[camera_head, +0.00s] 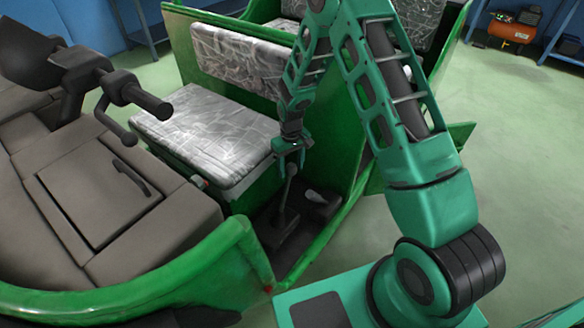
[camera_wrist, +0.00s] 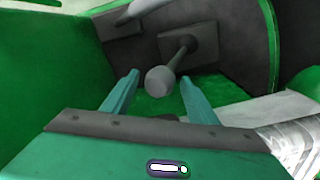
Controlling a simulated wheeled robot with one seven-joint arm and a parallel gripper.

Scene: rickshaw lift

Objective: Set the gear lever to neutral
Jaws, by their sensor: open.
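The gear lever (camera_head: 287,190) stands on the dark floor of the green rickshaw, beside the silver-covered seat. In the wrist view its round grey knob (camera_wrist: 160,80) points toward the camera, with the shaft running back to a dark square base plate (camera_wrist: 205,45). My gripper (camera_head: 291,158) is above the lever and open. In the wrist view its two teal fingers stand left and right of the knob, with space on both sides. I cannot tell whether the knob is fully between the fingertips in depth. The lever's gear position cannot be read.
The seat (camera_head: 205,130) is left of my gripper, and a green body panel (camera_head: 330,150) rises close on the right. A second lever or pedal (camera_head: 322,198) sits beside the gear lever. Black handlebars (camera_head: 110,85) are at the upper left. Open floor (camera_head: 520,130) lies right.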

